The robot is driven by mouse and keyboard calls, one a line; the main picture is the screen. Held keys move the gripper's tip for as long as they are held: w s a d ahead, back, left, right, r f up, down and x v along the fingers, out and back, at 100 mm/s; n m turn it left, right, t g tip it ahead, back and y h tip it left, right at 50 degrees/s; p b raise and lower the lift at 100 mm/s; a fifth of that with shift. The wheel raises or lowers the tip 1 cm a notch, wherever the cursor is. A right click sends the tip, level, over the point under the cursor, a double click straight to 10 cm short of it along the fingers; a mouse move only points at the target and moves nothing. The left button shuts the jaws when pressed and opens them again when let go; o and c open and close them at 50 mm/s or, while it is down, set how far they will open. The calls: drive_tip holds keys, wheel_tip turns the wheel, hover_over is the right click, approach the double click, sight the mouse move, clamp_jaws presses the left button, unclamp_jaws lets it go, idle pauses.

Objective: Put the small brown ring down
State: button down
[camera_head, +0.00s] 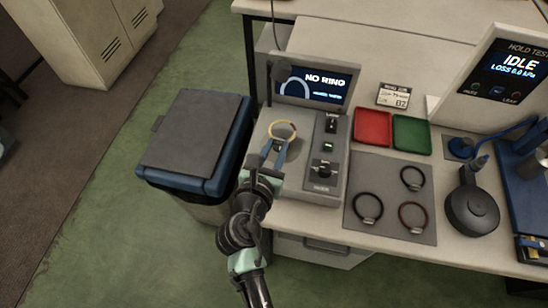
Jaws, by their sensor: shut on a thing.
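My gripper (274,151) is over the grey tester (262,180), its blue fingers pointing away from me. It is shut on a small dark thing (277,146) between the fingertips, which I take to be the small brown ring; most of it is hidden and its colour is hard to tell. Just beyond the fingertips is a tan, round rim (283,122) on the tester. I cannot tell whether the held ring touches it. The tester's screen (318,84) reads NO RING. The grey mat (393,231) has bare room at its upper left.
On the mat lie two black rings (368,220) (412,188) and a reddish-brown ring (402,217). Behind it are a red tray (373,128) and a green tray (411,134). A dark round-based tool (472,212) stands right. A lidded bin (195,140) is left of the table.

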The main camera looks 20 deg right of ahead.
sight(275, 159)
drive_tip(key=shift+f+b, duration=0.6)
drive_tip(key=shift+f, duration=1.3)
drive_tip(key=shift+f+b, duration=0.3)
drive_tip(key=shift+f, duration=0.25)
drive_tip(key=c, duration=0.7)
unclamp_jaws()
drive_tip(key=shift+r, duration=0.15)
